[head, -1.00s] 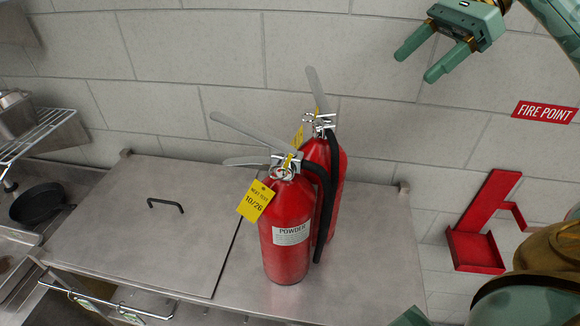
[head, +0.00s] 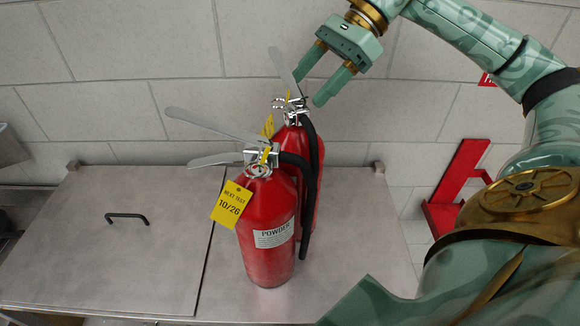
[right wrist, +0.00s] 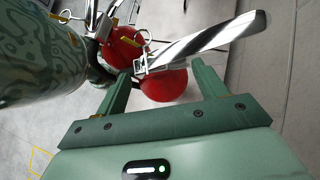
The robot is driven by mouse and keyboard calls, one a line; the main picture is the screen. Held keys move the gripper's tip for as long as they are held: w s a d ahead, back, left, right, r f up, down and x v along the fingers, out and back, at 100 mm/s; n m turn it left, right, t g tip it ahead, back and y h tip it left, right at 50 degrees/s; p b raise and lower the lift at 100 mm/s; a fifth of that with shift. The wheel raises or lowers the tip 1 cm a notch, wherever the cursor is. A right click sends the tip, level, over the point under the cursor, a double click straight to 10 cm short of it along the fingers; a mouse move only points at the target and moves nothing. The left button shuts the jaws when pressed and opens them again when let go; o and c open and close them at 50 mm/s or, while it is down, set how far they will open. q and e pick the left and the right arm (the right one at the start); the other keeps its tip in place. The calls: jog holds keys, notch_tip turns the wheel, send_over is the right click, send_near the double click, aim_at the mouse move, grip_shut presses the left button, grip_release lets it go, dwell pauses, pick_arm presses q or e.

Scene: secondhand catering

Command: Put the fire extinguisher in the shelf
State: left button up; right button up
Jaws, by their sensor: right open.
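Two red fire extinguishers with grey levers and black hoses stand upright on a steel counter. The front extinguisher (head: 268,260) has a yellow tag and a POWDER label, and partly hides the rear extinguisher (head: 314,152). The red wall-mounted shelf (head: 462,178) at right is partly covered by my right arm. My right gripper (head: 308,87) is open and empty, its fingertips just above and behind the rear extinguisher's head. In the right wrist view, the rear extinguisher (right wrist: 166,88) and its long lever show between and beyond the open fingers (right wrist: 158,78). My left gripper is not in view.
The steel counter (head: 345,250) is clear around the extinguishers. A lid with a black handle (head: 126,216) lies to the left. A block wall (head: 110,90) stands close behind. A red sign (head: 487,80) is mostly hidden by my arm.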

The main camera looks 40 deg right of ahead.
aim_at(303, 102)
jog(key=shift+s+a+f+p, duration=0.35)
jog(key=shift+s+a+f, duration=0.5)
jog(key=shift+s+a, duration=0.15)
jog(key=shift+w+a+f, duration=0.1)
jog(key=shift+w+f, duration=0.05)
jog(key=shift+w, duration=0.5)
jog(key=shift+w+f, duration=0.1)
jog(key=shift+w, duration=0.1)
jog(key=shift+c, duration=0.9)
jog(key=c, duration=0.5)
jog(key=shift+s, duration=0.3)
grip_shut()
jog(key=shift+r, duration=0.3)
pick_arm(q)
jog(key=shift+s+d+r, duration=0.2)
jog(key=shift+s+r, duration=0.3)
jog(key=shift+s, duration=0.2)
pick_arm(e)
jog(key=shift+w+f, duration=0.1)
jog(key=shift+w, duration=0.05)
jog(key=shift+r, duration=0.2)
